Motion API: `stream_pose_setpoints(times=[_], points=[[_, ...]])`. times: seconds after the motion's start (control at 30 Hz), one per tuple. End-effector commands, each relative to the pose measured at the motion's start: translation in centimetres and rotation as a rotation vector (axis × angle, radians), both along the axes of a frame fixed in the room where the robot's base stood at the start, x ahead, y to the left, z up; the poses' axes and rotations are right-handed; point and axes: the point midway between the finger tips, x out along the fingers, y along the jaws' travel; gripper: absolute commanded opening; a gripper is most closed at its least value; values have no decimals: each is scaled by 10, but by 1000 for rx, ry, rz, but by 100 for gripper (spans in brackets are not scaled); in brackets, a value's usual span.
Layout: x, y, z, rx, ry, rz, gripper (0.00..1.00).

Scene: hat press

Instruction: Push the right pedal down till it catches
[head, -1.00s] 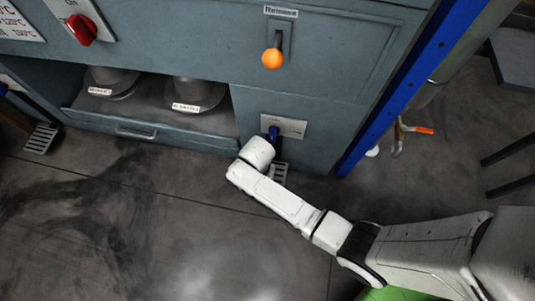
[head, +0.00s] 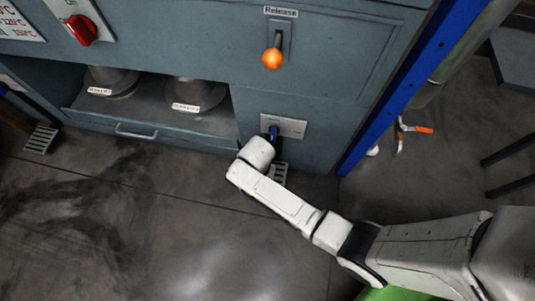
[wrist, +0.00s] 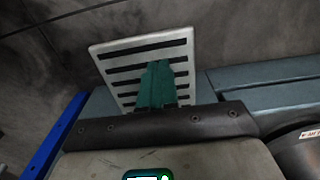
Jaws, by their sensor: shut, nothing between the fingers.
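The right pedal (head: 279,174) is a grey slotted metal plate near the floor at the machine's front, partly hidden by my arm in the head view. Its blue arm (head: 273,133) comes out of a slot in a pale plate (head: 291,126). In the wrist view the pedal's slotted plate (wrist: 150,55) fills the upper middle. My gripper (wrist: 157,66) has its teal fingers shut together, empty, and overlapping the plate's lower middle. I cannot tell whether the fingertips touch it. In the head view the fingers are hidden behind my white wrist.
A left pedal (head: 41,139) sits at the far left. An orange release knob (head: 272,58) and a red switch (head: 82,30) are on the blue-grey machine above. A blue post (head: 397,85) stands right of the pedal. The floor in front (head: 150,220) is clear.

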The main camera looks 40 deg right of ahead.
Motion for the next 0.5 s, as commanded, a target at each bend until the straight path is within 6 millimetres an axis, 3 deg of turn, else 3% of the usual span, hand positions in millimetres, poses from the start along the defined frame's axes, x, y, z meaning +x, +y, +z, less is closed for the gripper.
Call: stream_pose_setpoints(times=[0.5], points=[[0,0,-4,0,0,0,0]])
